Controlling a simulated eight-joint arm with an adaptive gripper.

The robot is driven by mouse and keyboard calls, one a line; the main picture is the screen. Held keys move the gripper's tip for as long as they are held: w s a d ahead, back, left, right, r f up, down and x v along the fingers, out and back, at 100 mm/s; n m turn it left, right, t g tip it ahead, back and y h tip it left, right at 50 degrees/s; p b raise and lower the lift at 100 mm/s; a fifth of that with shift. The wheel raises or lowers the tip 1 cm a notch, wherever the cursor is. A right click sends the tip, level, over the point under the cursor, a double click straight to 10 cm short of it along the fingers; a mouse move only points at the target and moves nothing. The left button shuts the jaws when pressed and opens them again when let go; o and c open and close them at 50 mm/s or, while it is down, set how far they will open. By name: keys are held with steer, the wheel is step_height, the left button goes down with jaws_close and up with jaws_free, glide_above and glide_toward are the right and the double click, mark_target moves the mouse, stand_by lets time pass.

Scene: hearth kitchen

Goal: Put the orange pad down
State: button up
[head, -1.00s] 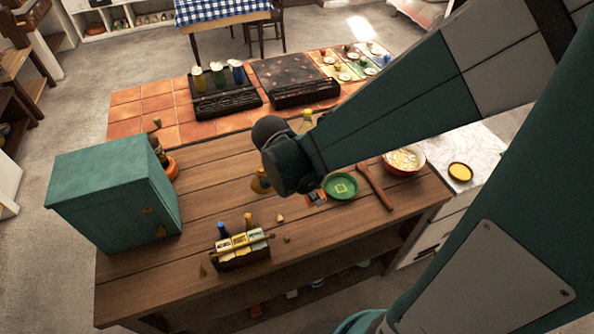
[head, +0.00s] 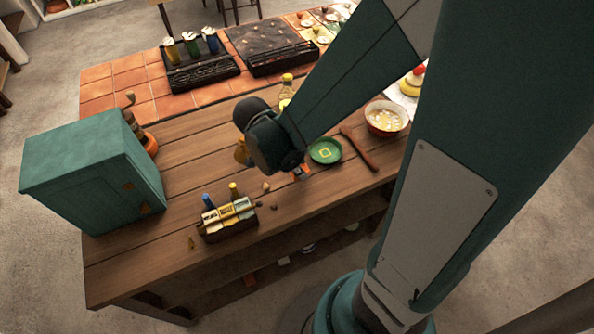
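My gripper (head: 298,170) is low over the wooden counter (head: 190,160), left of the green plate (head: 326,150). My own dark wrist hides most of it, so its fingers cannot be made out. A small orange patch (head: 303,175) shows just below the wrist, near the plate's left edge. It may be the orange pad, but I cannot tell whether it is gripped or lies on the counter. Another orange, rounded thing (head: 150,143) lies beside the teal cabinet, partly hidden by it.
The teal cabinet (head: 92,170) stands at left. A caddy with bottles (head: 228,222) is near the front edge. A wooden spoon (head: 360,150) and a bowl (head: 385,118) are right of the plate. A yellow bottle (head: 286,88) stands behind my wrist. Counter between cabinet and wrist is clear.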

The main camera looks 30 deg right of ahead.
steer(key=shift+f+b, duration=0.35)
steer(key=shift+f, duration=1.05)
steer(key=shift+f, duration=0.2)
steer(key=o, duration=0.8)
steer(key=shift+r, duration=0.15)
steer(key=shift+p+v, duration=1.55)
steer(key=shift+v, duration=4.5)
steer(key=shift+r, duration=0.1)
